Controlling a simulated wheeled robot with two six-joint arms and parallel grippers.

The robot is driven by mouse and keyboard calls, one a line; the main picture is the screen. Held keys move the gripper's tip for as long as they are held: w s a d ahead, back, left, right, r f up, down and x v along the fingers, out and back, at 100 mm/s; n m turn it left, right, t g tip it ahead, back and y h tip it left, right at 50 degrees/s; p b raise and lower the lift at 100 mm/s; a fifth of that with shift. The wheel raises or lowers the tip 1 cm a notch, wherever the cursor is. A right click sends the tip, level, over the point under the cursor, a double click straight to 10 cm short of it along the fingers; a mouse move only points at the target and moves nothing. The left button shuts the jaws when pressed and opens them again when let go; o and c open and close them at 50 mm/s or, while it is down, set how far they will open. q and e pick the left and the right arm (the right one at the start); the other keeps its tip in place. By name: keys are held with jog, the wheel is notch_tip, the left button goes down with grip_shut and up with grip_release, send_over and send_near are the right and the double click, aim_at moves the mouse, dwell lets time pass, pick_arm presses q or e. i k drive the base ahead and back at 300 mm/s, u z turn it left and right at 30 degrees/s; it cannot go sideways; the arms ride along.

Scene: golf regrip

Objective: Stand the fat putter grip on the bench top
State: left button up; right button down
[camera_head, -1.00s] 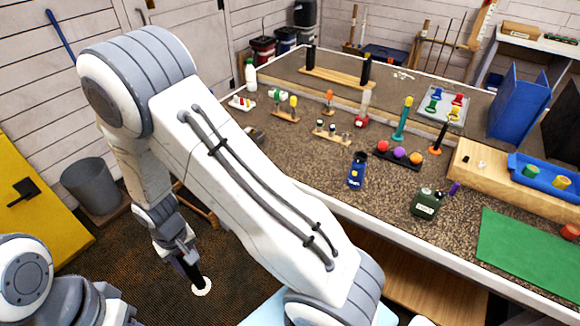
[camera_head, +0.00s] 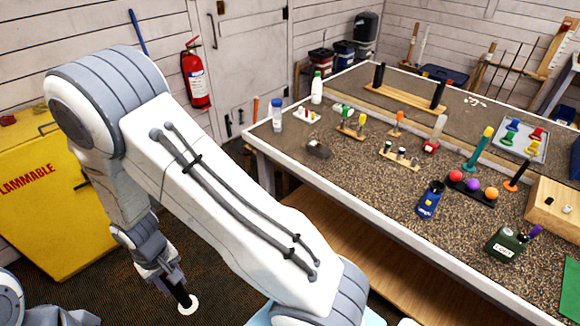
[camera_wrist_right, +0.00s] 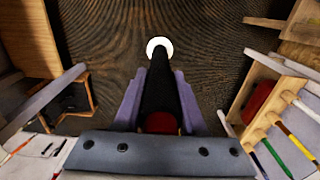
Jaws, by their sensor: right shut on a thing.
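My right gripper (camera_head: 172,278) is shut on a dark, thick grip with a white round end, the fat putter grip (camera_head: 184,298). It hangs tilted downward over the floor, left of the bench and below its top. In the right wrist view the black grip (camera_wrist_right: 158,90) lies between the fingers, its white end pointing away and something red near the palm. The bench top (camera_head: 345,195) is brown and speckled with a pale edge, at the right in the head view. My left gripper is not in view.
Near the bench's left corner stand a blue-capped bottle (camera_head: 277,117), a white bottle (camera_head: 317,88) and a dark block (camera_head: 318,149). A blue container (camera_head: 429,201) stands farther right. Bare bench top lies along the front edge. A yellow cabinet (camera_head: 45,215) and a fire extinguisher (camera_head: 195,75) are at left.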

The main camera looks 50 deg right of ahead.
aim_at(366, 179)
jog(key=i, duration=1.55)
jog(key=z, duration=2.5)
